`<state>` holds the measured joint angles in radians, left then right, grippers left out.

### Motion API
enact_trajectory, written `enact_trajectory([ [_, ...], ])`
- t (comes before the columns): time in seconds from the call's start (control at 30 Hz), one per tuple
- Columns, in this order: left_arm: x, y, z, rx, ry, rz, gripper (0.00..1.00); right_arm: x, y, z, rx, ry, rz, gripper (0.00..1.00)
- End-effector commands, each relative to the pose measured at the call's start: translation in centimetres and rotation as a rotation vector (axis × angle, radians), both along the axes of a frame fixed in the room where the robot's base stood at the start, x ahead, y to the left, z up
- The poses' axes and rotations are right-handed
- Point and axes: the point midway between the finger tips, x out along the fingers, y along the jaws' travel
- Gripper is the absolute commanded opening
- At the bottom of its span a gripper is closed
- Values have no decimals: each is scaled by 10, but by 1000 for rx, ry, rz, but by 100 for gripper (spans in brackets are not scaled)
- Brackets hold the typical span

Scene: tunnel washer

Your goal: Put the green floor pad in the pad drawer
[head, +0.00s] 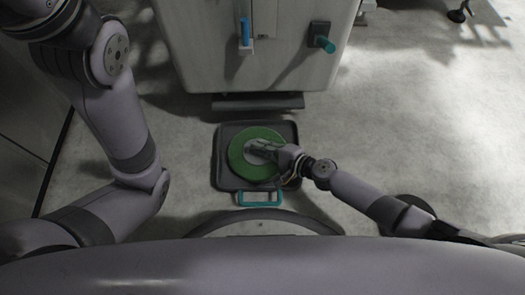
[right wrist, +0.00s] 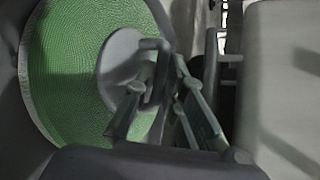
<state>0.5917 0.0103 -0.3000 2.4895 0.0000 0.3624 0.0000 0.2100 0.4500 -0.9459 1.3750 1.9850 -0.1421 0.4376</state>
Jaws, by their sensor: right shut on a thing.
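The green floor pad (head: 243,168) is a round disc with a pale grey hub in its middle. In the head view it lies within the outline of the dark, open pad drawer (head: 225,182), which has a teal handle (head: 260,199) at its near edge. I cannot tell whether the pad rests on the drawer floor. My right gripper (head: 264,150) is shut at the hub, partly hiding it. The right wrist view shows the pad's green face (right wrist: 75,70) beside the gripper fingers (right wrist: 165,98). My left gripper is out of view.
Grey floor (head: 400,130) is clear to the right.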

Motion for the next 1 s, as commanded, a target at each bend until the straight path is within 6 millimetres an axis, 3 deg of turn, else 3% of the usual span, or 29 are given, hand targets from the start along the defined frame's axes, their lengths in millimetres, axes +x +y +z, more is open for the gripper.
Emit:
enact_trajectory([
  [0.37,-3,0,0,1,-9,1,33,0,1,-3,1,-1,0,0],
  [0.4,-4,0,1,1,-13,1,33,0,0,-4,0,0,0,11],
  [0.7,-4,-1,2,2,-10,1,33,0,0,-3,0,0,0,31],
  [1.0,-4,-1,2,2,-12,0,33,0,0,-2,0,0,0,31],
])
